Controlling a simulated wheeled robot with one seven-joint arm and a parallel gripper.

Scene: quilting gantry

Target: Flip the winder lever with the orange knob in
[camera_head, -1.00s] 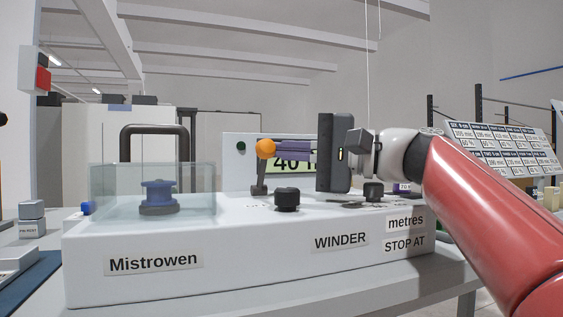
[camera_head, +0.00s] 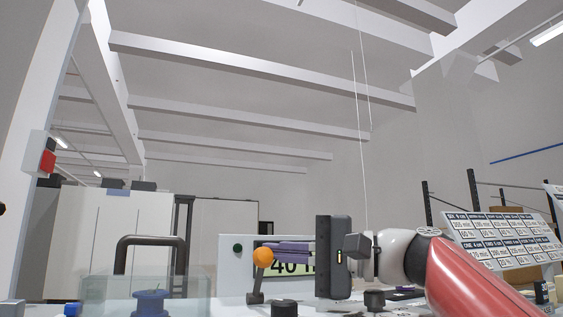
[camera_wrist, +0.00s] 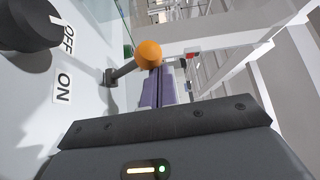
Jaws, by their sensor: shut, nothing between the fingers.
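The orange knob (camera_head: 262,257) tops a short dark lever (camera_head: 257,291) on the winder, left of my gripper. In the wrist view, the orange knob (camera_wrist: 148,54) and its grey lever (camera_wrist: 121,73) show just beyond the fingertips. My gripper (camera_head: 277,251) is shut and empty, its purple fingers pointing left at the knob. The fingers also show in the wrist view (camera_wrist: 159,80), with their tips right at the knob. I cannot tell whether they touch it. The winder's lower body is cut off in the head view.
A display panel (camera_head: 232,284) stands behind the fingers. A clear cover (camera_head: 97,290) with a blue bobbin (camera_head: 150,303) is at left. Black dials (camera_head: 284,309) sit near the lever. The wrist view shows OFF and ON labels (camera_wrist: 64,88) beside a black dial (camera_wrist: 25,25).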

